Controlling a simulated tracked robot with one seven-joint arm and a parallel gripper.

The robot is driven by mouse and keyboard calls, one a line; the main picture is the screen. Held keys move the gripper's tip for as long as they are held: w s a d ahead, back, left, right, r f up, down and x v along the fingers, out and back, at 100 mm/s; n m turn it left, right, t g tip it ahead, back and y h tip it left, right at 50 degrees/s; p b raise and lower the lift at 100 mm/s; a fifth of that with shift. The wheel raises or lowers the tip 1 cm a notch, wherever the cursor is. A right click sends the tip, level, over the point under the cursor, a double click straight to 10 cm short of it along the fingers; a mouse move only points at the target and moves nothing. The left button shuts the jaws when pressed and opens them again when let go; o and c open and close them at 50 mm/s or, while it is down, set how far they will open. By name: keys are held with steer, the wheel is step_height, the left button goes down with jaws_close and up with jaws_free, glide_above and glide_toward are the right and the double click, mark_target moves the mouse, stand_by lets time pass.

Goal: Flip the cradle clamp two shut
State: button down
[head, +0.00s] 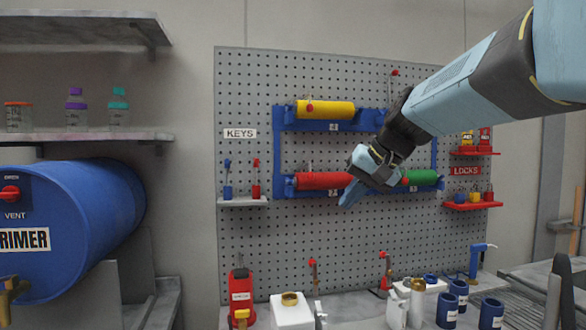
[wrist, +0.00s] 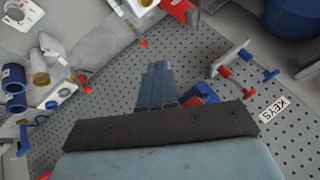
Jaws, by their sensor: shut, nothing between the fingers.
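The red roller (head: 318,180) lies in a blue cradle (head: 289,187) on the pegboard, above a plate marked 2 (head: 333,193). A thin upright piece shows at the red roller near its middle; I cannot tell whether it is the clamp two lever or how far it stands open. My gripper (head: 347,199) is shut and empty, in front of the right end of the red roller in the head view. I cannot tell whether it touches. In the wrist view my shut fingers (wrist: 158,85) point at the pegboard, and they and the palm hide most of the cradle.
A yellow roller (head: 325,109) sits above and a green roller (head: 420,177) to the right. A raised red-tipped lever (head: 395,73) stands at upper right. The key shelf (head: 243,201) is left, lock shelves (head: 472,206) right. Bottles and blue cups (head: 447,311) crowd the bench below.

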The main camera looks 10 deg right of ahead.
steer(key=w+d+r+m+t+y, duration=0.1)
steer(key=w+d+r+t+y, duration=0.1)
steer(key=w+d+r, duration=0.4)
steer(key=w+d+r+t+y, duration=0.1)
steer(key=w+d+r, duration=0.2)
steer(key=w+r, duration=0.4)
steer(key=s+f+x, duration=0.1)
steer(key=x, duration=1.2)
steer(key=shift+a+f, duration=0.45)
steer(key=shift+a, duration=0.1)
steer(key=shift+s+f, duration=0.1)
steer(key=shift+f, duration=0.05)
steer(key=shift+f, duration=1.6)
steer(key=shift+r, duration=0.2)
